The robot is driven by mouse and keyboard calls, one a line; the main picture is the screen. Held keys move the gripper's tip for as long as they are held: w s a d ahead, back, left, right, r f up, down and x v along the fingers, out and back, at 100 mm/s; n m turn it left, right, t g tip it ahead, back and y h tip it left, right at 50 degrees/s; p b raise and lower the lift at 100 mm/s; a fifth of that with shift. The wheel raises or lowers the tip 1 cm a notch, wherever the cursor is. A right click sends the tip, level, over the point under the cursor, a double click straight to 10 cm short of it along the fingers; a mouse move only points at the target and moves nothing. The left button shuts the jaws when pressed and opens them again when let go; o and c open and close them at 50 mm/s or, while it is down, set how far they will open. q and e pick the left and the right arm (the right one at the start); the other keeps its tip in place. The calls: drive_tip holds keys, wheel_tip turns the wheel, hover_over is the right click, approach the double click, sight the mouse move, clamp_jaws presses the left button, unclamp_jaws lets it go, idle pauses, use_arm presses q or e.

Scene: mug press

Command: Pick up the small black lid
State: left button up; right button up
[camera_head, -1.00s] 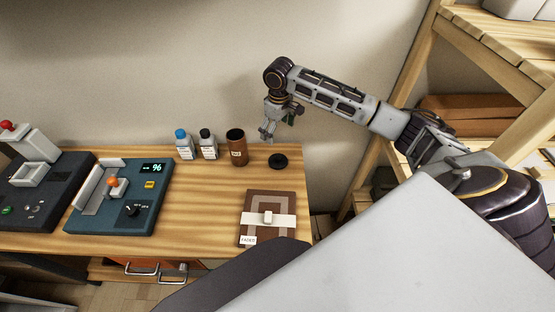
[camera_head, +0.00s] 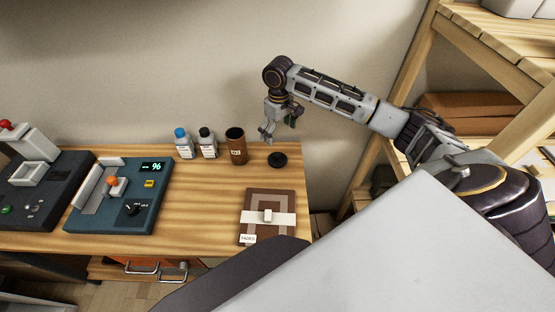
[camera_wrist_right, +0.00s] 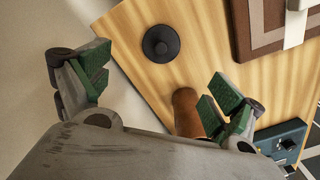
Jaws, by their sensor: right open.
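The small black lid (camera_head: 278,160) lies flat on the wooden table near its back right corner, with a small knob on top. It also shows in the right wrist view (camera_wrist_right: 161,44), beyond and between the fingers. My right gripper (camera_head: 267,138) hangs above the table, just left of and above the lid in the head view, apart from it. In the right wrist view its green-padded fingers (camera_wrist_right: 155,95) are spread wide with nothing between them. My left gripper is not in view.
A brown cup (camera_head: 237,147) stands left of the lid, beside a black-capped bottle (camera_head: 207,144) and a blue-capped bottle (camera_head: 184,145). A brown framed board (camera_head: 250,233) lies in front. A blue-grey device (camera_head: 142,223) sits at left. A wooden shelf (camera_head: 400,75) rises at right.

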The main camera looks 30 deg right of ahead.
sight(278, 155)
drive_tip(key=shift+f, duration=4.25)
drive_tip(key=shift+f, duration=0.1)
drive_tip(key=shift+a+f, duration=0.15)
drive_tip(key=shift+f, duration=2.35)
drive_tip(key=shift+c, duration=0.2)
drive_tip(key=c, duration=0.9)
